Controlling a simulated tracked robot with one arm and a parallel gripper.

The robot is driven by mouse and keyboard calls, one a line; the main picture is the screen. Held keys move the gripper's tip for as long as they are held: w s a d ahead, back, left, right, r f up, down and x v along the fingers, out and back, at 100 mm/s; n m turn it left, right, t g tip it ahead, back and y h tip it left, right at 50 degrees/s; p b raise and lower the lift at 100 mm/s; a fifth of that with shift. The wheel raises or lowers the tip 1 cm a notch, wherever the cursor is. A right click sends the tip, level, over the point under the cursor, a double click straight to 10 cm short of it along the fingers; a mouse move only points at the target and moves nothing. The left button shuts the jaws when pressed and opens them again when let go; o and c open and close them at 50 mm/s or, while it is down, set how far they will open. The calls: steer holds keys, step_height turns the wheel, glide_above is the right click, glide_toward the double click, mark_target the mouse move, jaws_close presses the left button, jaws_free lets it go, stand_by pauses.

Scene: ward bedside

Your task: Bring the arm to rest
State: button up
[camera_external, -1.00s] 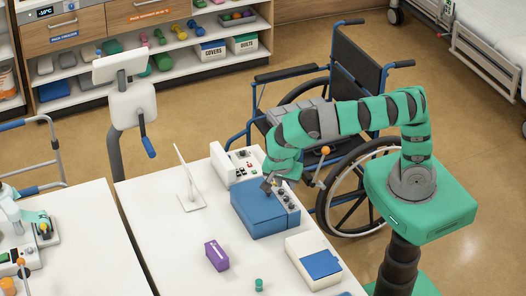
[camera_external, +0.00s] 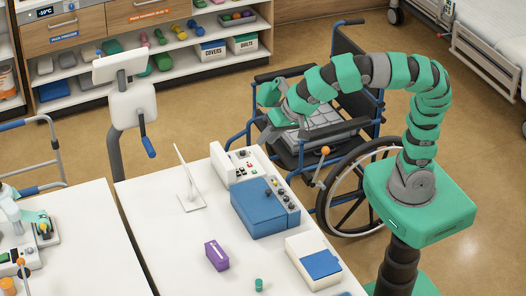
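My green and grey arm (camera_external: 375,72) arches up from its green base and reaches left. Its end, with my gripper (camera_external: 267,134), is raised and hangs in front of the wheelchair in the picture, beyond the white table. The fingers are small and blend with the dark wheelchair, so I cannot tell whether they are open or shut. No object shows in them. A blue box (camera_external: 258,215) with a panel of knobs stands on the table, below and apart from my gripper.
The white table (camera_external: 150,205) also holds a white device (camera_external: 226,165), a white stand (camera_external: 190,198), a purple box (camera_external: 216,255), a white and blue box (camera_external: 314,262) and a small green-capped item (camera_external: 259,284). A wheelchair (camera_external: 352,195) stands behind the table.

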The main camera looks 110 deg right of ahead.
steer(key=s+a+r+n+t+y+b, duration=0.1)
steer(key=r+n+t, duration=0.4)
steer(key=r, duration=0.8)
steer(key=s+a+r+n+t+y, duration=0.2)
steer(key=s+r+n+t, duration=0.3)
steer(key=r+n, duration=0.5)
step_height(320, 180, up, 3)
steer(key=shift+s+a+r+y+b, duration=0.2)
steer(key=shift+a+y+b, duration=0.2)
steer(key=shift+a, duration=0.2)
